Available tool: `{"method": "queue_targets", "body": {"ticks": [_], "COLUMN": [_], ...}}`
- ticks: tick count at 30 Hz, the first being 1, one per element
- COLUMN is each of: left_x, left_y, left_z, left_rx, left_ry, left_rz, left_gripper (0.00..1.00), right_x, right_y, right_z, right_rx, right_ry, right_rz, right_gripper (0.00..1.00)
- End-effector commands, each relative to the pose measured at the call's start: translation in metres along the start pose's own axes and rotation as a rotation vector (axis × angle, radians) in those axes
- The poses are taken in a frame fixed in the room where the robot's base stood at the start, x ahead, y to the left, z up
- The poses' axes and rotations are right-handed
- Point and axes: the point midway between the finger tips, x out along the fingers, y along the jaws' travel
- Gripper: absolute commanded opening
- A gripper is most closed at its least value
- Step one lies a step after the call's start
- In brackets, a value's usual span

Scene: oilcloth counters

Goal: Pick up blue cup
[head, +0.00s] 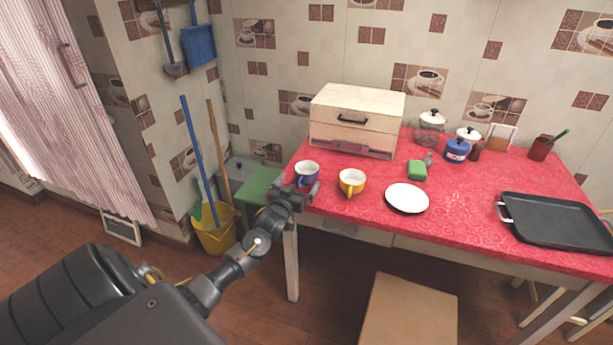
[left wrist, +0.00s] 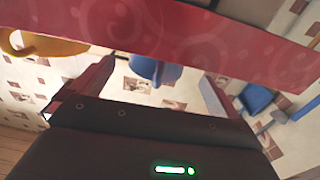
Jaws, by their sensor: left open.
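The blue cup (head: 307,169) stands upright at the left front corner of the red-covered table (head: 455,210), its handle towards the front. My left gripper (head: 299,188) is at the table's front edge, just in front of the cup, and partly hides its lower part. In the left wrist view the blue cup (left wrist: 155,70) shows between the two spread fingers of the left gripper (left wrist: 158,78), with nothing held. Whether a finger touches the cup cannot be told. My right gripper is in neither view.
A yellow cup (head: 352,182) stands close to the right of the blue cup and shows in the left wrist view (left wrist: 40,45). A drawer box (head: 355,118) is behind them. A white plate (head: 407,198) and black tray (head: 556,220) lie to the right. A stool (head: 408,310) stands in front.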

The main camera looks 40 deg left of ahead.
Motion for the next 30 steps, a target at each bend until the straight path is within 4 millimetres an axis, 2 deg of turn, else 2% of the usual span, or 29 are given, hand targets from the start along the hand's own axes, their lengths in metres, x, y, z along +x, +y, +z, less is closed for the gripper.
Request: {"method": "queue_targets", "body": {"ticks": [3, 9, 18, 27, 30], "left_x": [0.019, 0.043, 0.046, 0.046, 0.046], "left_y": [0.002, 0.002, 0.002, 0.002, 0.002], "left_z": [-0.005, -0.003, -0.003, -0.003, -0.004], "left_rx": [-0.001, 0.0, 0.0, 0.0, 0.0], "left_ry": [0.003, 0.001, 0.001, 0.001, 0.002], "left_rz": [-0.001, -0.001, 0.0, 0.0, 0.0], "left_gripper": [1.0, 1.0, 0.99, 0.59, 0.5], "right_x": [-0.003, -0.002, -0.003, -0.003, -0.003], "right_y": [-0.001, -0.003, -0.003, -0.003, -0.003], "right_z": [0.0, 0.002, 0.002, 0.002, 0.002], "right_rx": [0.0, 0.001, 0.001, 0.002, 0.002], "right_ry": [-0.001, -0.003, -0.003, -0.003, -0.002], "right_rz": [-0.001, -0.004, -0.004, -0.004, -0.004], "right_gripper": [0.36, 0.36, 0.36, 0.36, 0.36]}}
